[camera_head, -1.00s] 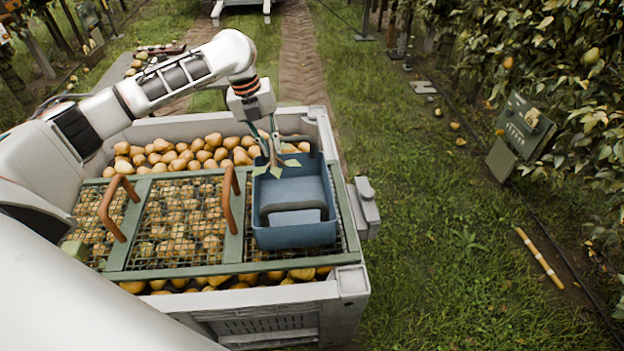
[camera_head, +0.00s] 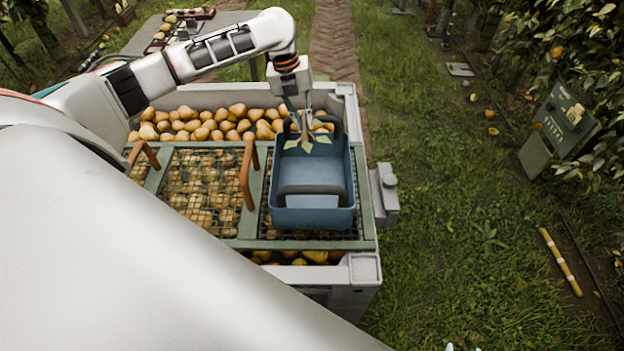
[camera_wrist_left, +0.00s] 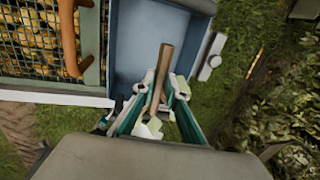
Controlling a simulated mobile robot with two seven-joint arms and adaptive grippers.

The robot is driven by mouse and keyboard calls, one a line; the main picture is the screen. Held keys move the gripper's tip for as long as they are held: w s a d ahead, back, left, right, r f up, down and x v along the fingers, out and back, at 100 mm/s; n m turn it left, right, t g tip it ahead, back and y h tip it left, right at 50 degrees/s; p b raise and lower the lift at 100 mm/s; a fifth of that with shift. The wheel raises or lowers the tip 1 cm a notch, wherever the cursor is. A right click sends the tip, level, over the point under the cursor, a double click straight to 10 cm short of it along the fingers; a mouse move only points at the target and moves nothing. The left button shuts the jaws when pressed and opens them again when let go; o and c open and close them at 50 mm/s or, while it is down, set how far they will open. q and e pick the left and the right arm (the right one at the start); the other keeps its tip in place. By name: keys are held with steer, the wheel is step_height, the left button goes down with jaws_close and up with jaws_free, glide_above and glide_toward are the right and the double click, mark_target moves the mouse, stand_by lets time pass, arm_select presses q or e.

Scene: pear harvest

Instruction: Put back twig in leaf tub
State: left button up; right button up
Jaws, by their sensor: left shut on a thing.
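My left gripper (camera_head: 298,112) is shut on the leafy twig (camera_head: 309,138) and holds it at the back part of the blue leaf tub (camera_head: 315,218). The twig's pale green leaves hang below the fingers, in front of the tub's inside. In the left wrist view the brown twig stem (camera_wrist_left: 164,62) sticks out between the fingertips (camera_wrist_left: 164,88), with the blue tub (camera_wrist_left: 128,45) behind it. I cannot tell whether the twig touches the tub floor. The tub has dark handles and looks empty inside. My right gripper is not in view.
The tub stands on the right part of a green-framed mesh cover (camera_head: 248,215) with brown handles (camera_head: 247,172), over a pale crate (camera_head: 362,268) of pears. A grey box (camera_head: 384,194) sits on the crate's right side.

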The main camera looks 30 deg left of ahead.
arm_select(q)
steer(key=shift+f, duration=0.2)
steer(key=o, duration=0.9)
steer(key=shift+r, duration=0.15)
steer(key=shift+a+r, duration=0.1)
steer(key=shift+r, duration=0.2)
step_height(320, 180, up, 11)
steer(key=s+a, duration=0.1)
steer(key=shift+s+a, duration=0.15)
steer(key=shift+a, duration=0.25)
steer(key=shift+f, duration=0.1)
